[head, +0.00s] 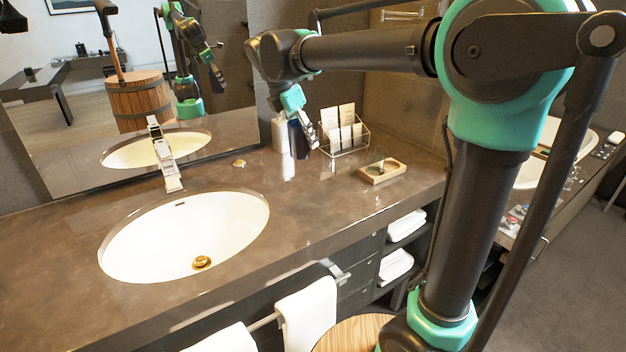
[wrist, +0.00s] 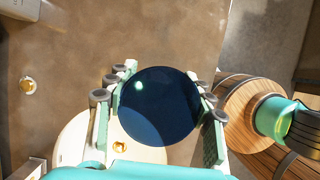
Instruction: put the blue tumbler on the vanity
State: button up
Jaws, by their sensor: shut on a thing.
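The dark blue tumbler (wrist: 158,108) fills the middle of the wrist view, between the two green fingers of my gripper (wrist: 160,110). My gripper is shut on it. In the head view my gripper (head: 302,130) points down over the back of the vanity, and the dark tumbler (head: 298,142) shows partly behind the fingers. The vanity (head: 310,205) is a brown stone counter; its bare top also shows in the wrist view (wrist: 65,50). I cannot tell whether the tumbler's base touches the counter or hangs just above it.
A white cylindrical container (head: 281,134) stands close left of the tumbler. A wire card holder (head: 346,138) and a wooden soap dish (head: 383,171) are to the right. The white sink (head: 185,238) and chrome faucet (head: 164,158) are left. Counter between sink and dish is clear.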

notch_tip(320, 180, down, 16)
jog(key=shift+r, duration=0.2)
jog(key=shift+f, duration=0.15)
jog(key=o, duration=1.3)
jog(key=v, duration=1.2)
